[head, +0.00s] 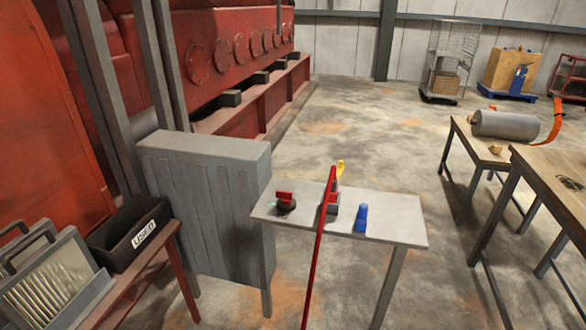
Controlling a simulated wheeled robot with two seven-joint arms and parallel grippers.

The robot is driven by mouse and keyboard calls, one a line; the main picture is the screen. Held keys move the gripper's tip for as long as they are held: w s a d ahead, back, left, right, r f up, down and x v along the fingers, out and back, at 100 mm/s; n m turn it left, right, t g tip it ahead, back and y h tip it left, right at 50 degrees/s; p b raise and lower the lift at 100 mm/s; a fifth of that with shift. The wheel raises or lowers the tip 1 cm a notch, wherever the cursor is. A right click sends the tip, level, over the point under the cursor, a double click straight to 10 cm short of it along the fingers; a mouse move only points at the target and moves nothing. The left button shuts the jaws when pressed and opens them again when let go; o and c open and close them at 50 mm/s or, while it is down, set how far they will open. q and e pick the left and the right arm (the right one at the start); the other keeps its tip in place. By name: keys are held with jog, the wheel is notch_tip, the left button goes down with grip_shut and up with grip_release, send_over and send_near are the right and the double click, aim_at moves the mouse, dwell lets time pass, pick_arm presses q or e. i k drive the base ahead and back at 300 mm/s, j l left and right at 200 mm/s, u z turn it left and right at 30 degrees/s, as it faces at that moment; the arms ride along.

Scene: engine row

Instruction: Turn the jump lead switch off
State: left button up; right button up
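A small grey table (405,232) stands in the middle of the view. On its left end is a rotary switch with a red handle and a round black base (286,203), with a bit of green beside it. It looks like the jump lead switch, but I see no readable label. The handle lies roughly crosswise in the picture; I cannot tell which setting this is. Neither of my grippers is in view.
A long red bar (320,245) rises in front of the table, near a small grey-and-red block (331,201). A blue item (361,218) and a yellow item (340,169) are close by. A grey cabinet (205,190) adjoins at left; wooden tables (555,165) stand right.

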aim_at(286, 197)
jog(key=i+j+z, duration=0.2)
jog(key=i+j, duration=0.15)
jog(key=i+j+z, duration=0.25)
jog(key=i+j, duration=0.2)
jog(key=i+j+z, duration=0.2)
jog(key=i+j, duration=0.15)
jog(key=j, duration=0.15)
jog(key=i+j+z, duration=0.25)
jog(key=j, duration=0.3)
jog(key=i+l, duration=0.05)
